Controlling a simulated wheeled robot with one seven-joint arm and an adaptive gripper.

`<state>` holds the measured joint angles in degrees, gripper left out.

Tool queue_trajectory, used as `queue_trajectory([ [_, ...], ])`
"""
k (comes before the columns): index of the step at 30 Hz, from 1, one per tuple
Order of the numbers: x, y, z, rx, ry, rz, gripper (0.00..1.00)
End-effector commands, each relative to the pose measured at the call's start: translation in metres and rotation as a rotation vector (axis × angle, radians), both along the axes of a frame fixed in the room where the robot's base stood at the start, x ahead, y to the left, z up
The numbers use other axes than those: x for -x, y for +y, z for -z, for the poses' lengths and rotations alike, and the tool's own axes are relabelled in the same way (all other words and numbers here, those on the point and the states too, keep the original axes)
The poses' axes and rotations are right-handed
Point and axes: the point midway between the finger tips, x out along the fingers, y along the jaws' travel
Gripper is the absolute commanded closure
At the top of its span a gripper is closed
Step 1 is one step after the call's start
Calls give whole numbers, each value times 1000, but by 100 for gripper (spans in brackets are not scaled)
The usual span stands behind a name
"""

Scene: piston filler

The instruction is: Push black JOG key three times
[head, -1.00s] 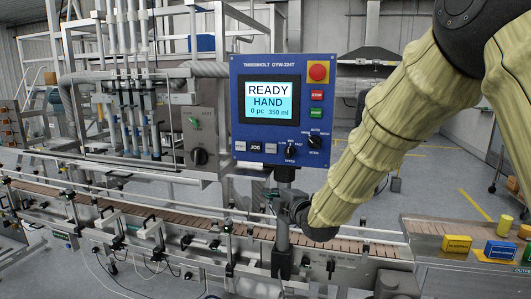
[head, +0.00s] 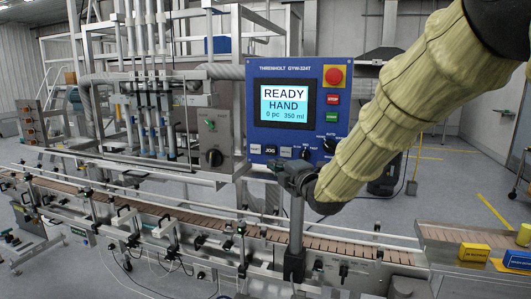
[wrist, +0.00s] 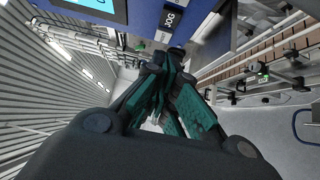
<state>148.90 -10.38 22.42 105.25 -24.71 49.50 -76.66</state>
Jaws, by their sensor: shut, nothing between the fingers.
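The black JOG key (head: 270,151) is in the lower row of the blue control panel (head: 262,135), beside a white key (head: 255,149). The JOG key also shows at the top of the wrist view (wrist: 169,20). My gripper (head: 278,167) is shut and empty, just below the JOG key in the head view. In the wrist view its closed fingertips (wrist: 177,52) lie just below the key's label; whether they touch the panel I cannot tell. The display (head: 286,105) reads READY, HAND, 0 pc, 350 ml.
A red emergency button (head: 334,76), a red STOP key (head: 332,99), a green key (head: 331,118) and black selector knobs (head: 330,145) are also on the panel. The panel's metal post (head: 296,225) stands below, by the conveyor (head: 180,215). Filling pipes stand at left.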

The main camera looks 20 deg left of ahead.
Motion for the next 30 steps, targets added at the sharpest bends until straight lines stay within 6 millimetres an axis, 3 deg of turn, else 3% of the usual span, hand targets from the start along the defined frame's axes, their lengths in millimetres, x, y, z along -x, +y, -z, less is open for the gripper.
queue_trajectory([
  [18, -60, 58, -2, -2, 2, -2, 100],
  [30, -94, 57, -1, -1, 2, -1, 100],
])
